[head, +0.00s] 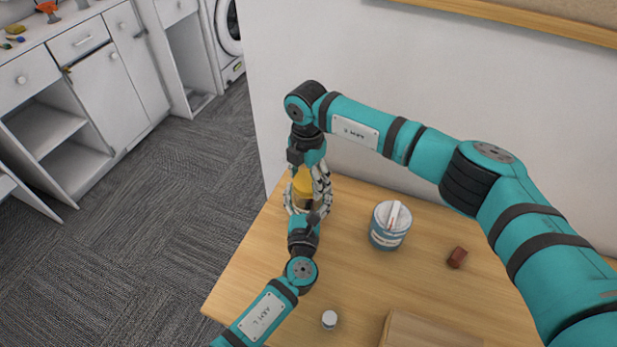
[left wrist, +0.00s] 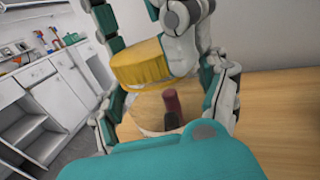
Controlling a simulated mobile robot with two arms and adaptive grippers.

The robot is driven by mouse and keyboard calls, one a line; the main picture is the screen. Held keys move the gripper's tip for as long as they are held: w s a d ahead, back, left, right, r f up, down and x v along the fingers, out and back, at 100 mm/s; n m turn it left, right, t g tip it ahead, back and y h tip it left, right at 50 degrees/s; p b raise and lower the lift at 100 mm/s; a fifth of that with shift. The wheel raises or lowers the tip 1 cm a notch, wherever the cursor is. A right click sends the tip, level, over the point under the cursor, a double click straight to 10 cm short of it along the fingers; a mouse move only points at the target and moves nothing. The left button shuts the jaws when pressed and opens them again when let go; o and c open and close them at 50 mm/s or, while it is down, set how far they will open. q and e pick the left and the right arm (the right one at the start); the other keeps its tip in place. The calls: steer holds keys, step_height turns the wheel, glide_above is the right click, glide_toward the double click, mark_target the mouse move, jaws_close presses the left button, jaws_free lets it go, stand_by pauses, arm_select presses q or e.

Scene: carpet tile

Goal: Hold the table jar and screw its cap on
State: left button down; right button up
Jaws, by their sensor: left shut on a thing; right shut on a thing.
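The table jar (left wrist: 148,110) is a clear, rounded jar, largely hidden between my grippers in the head view. Its yellow cap (left wrist: 140,64) is on top of the mouth; the cap also shows in the head view (head: 303,181). I cannot tell if the threads are engaged. My left gripper (head: 306,205) is shut around the jar body, with fingers on both sides in the left wrist view. My right gripper (head: 311,172) comes down from above and is shut on the cap. Its fingers hide the cap's right side in the left wrist view.
On the wooden table (head: 250,270), a blue-and-white tub (head: 388,232) stands right of the jar, with a red-brown block (head: 457,257) farther right. A small white-topped container (head: 329,320) and a wooden box (head: 425,332) are near the front. A wall (head: 290,40) rises behind.

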steer(key=m, duration=0.7)
steer(key=shift+w+a+m, duration=0.15)
steer(key=shift+m, duration=0.15)
steer(key=m, duration=0.4)
steer(key=shift+w, duration=0.15)
steer(key=m, duration=0.4)
steer(key=shift+w, duration=0.1)
steer(key=o, duration=0.7)
steer(key=shift+r, duration=2.25)
